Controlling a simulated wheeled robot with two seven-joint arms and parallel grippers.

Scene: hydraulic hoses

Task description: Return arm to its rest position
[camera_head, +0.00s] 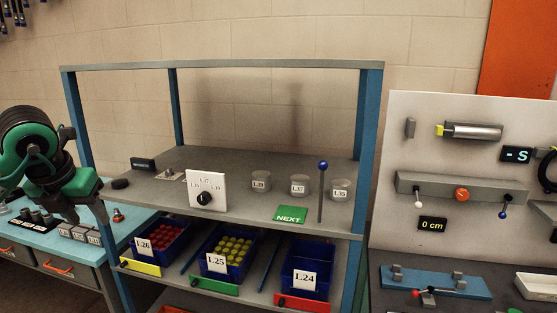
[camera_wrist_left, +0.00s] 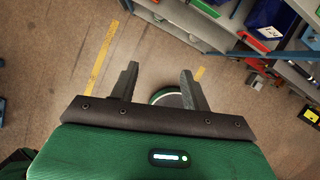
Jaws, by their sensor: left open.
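My left arm comes in at the left edge of the head view, green and black, in front of the blue bench. My left gripper (camera_head: 84,214) points down there beside the shelf's left post. In the left wrist view the left gripper (camera_wrist_left: 159,70) has its two dark fingers well apart, with nothing between them. My right gripper is in neither view.
A grey shelf rack (camera_head: 250,179) with blue posts stands close to the right of my left gripper. It holds labelled blue bins (camera_head: 305,270). A blue bench (camera_head: 20,235) is at the left. A panel (camera_head: 450,130) with levers stands at the right.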

